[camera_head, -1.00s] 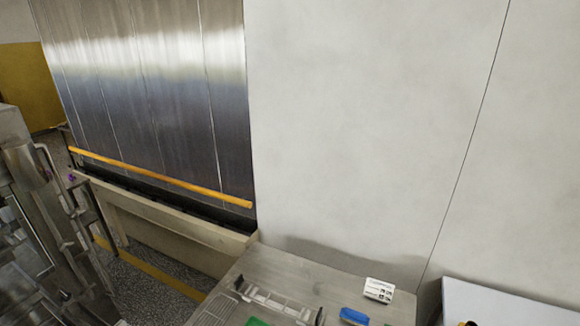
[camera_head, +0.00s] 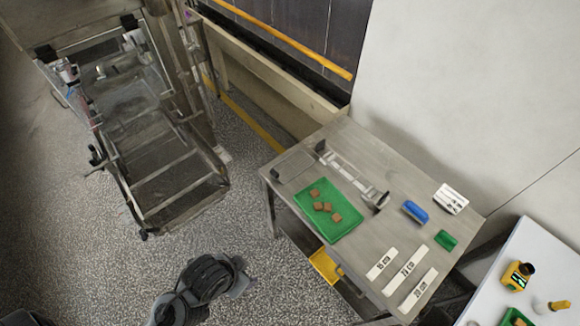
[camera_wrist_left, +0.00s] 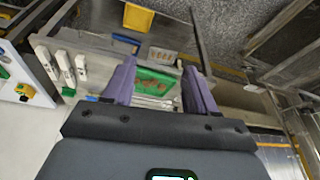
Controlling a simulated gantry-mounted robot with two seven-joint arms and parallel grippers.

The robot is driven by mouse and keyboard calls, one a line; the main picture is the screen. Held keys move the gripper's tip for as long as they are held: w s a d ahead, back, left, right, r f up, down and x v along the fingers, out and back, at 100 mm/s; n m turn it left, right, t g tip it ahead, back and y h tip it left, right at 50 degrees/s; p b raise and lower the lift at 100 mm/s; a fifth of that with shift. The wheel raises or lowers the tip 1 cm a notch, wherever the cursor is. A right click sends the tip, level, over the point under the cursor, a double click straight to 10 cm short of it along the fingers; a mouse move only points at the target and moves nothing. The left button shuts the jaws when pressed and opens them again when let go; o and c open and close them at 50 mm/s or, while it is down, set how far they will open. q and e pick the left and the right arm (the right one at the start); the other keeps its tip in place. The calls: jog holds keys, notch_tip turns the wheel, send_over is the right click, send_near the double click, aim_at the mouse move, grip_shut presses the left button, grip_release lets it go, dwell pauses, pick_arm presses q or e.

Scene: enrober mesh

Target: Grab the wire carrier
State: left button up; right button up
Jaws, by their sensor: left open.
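A long metal wire frame with black ends (camera_head: 350,175), which looks like the wire carrier, lies on the steel table (camera_head: 375,148) behind the green tray (camera_head: 328,225). My right gripper is not in view.
Brown pieces lie on the green tray. A metal machine (camera_head: 150,130) stands left. A white table (camera_head: 530,270) stands right. Speckled floor lies between.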

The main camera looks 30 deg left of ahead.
pick_arm(q)
jog(key=o, duration=0.4)
jog(key=shift+c, duration=0.2)
